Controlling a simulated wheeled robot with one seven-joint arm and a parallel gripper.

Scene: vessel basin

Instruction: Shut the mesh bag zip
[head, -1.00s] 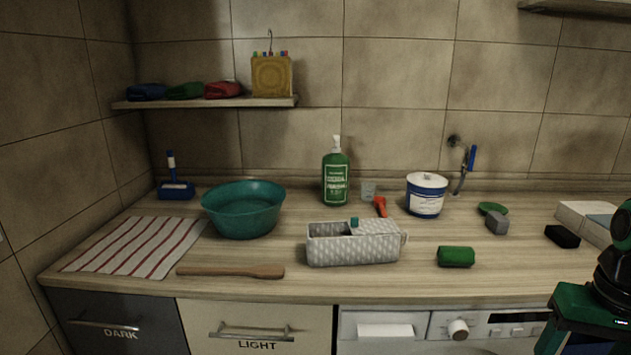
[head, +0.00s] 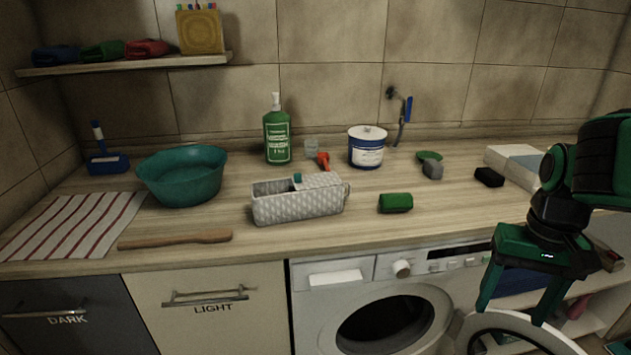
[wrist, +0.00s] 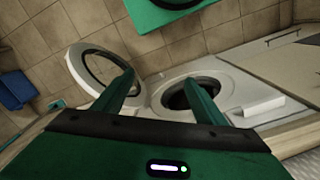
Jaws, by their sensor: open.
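The mesh bag (head: 300,208) is a pale grey, patterned, box-shaped bag on the counter in the head view. A small green tab (head: 297,178), apparently the zip pull, sits about midway along its top. The top left of the tab shows a dark gap, so that part is open; the part to the right looks covered. A small loop is at the bag's right end. My gripper (head: 514,311) is open and empty, pointing down in front of the counter, well to the right of the bag. The wrist view shows its two fingers apart (wrist: 163,100) and no bag.
A green block (head: 396,203) lies right of the bag, a wooden stick (head: 175,239) to its left front. A teal basin (head: 182,178), green bottle (head: 277,136) and white-blue tub (head: 366,149) stand behind. The washing machine door (head: 470,338) hangs open below my gripper.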

